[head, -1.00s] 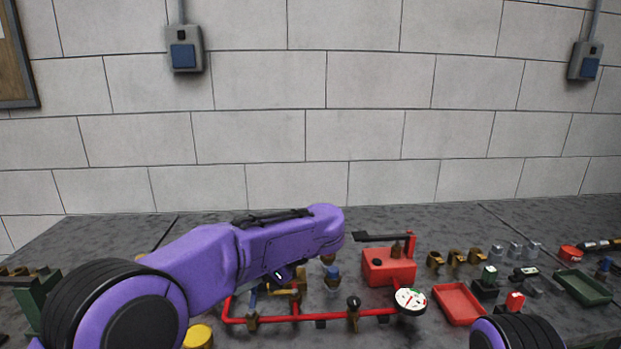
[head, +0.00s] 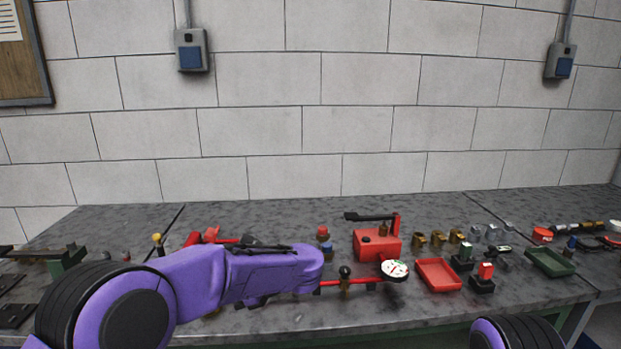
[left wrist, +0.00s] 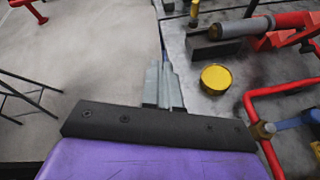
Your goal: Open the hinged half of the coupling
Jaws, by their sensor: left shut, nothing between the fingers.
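My left gripper (left wrist: 165,88) shows in the left wrist view, its grey fingers shut and empty, pointing along the bench's edge. In the head view my purple arm hides this gripper and much of the red pipework. In the left wrist view a red pipe with a grey-brown cylindrical end (left wrist: 228,28) lies over a dark block (left wrist: 210,45), right of the fingers and apart from them. I cannot tell whether this end is the coupling; its hinged half is not clearly visible. My right gripper is out of view.
A yellow round piece (left wrist: 217,77) stands on the bench right of the fingers. Red pipework (left wrist: 258,125) is farther right. The head view shows a red pump box (head: 376,244), a white gauge (head: 394,270), a red tray (head: 437,274) and a green tray (head: 550,262).

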